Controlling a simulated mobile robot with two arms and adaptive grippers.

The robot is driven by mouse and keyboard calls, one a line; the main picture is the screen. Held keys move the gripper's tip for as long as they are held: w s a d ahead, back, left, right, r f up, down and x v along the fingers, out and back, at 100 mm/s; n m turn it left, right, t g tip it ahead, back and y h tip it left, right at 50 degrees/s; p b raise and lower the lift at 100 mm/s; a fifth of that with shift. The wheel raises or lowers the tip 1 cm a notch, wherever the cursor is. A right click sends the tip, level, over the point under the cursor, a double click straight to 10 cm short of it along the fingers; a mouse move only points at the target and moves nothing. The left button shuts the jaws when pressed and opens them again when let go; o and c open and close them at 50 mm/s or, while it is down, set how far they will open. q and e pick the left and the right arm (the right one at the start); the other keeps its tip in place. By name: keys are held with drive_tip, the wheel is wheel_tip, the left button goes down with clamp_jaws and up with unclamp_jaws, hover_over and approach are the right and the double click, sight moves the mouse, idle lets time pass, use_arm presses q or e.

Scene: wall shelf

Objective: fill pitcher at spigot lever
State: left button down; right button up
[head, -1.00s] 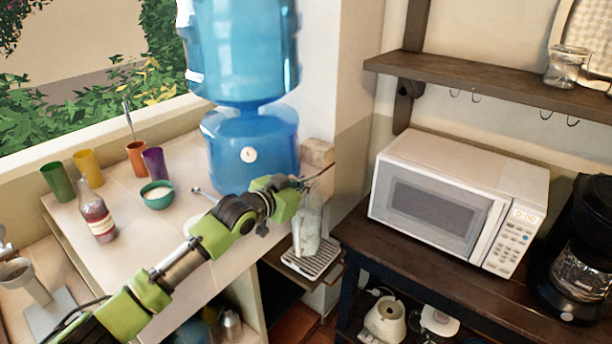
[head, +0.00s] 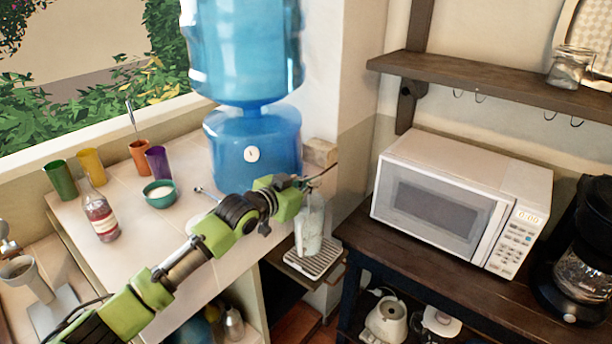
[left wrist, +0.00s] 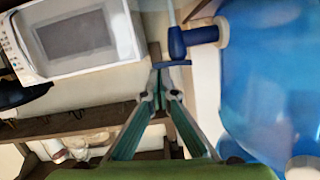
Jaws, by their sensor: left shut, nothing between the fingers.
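A clear pitcher (head: 311,240) stands upright on the slatted drip tray (head: 322,264), below and beside the blue water dispenser (head: 255,170). Its lower part looks pale; I cannot tell the water level. In the left wrist view, the blue spigot (left wrist: 194,38) sticks out from the dispenser, with a flat blue lever (left wrist: 172,64) at its end. My left gripper (head: 318,180) is above the pitcher, at the spigot. It is shut and empty, with its fingertips (left wrist: 160,78) at the lever; contact is not clear. The arm hides the spigot in the head view.
A microwave (head: 450,205) and a coffee maker (head: 580,265) stand on the dark counter at right, under a wooden shelf (head: 480,85). Several cups, a bottle (head: 101,218) and a green bowl (head: 159,194) are on the tiled counter at left.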

use_arm(q)
drive_tip(key=s+a+r, duration=0.5)
drive_tip(key=s+r, duration=0.1)
drive_tip(key=s, duration=0.2)
drive_tip(key=shift+r, duration=0.2)
idle(0.3)
drive_tip(key=shift+s+a, duration=0.1)
idle(0.8)
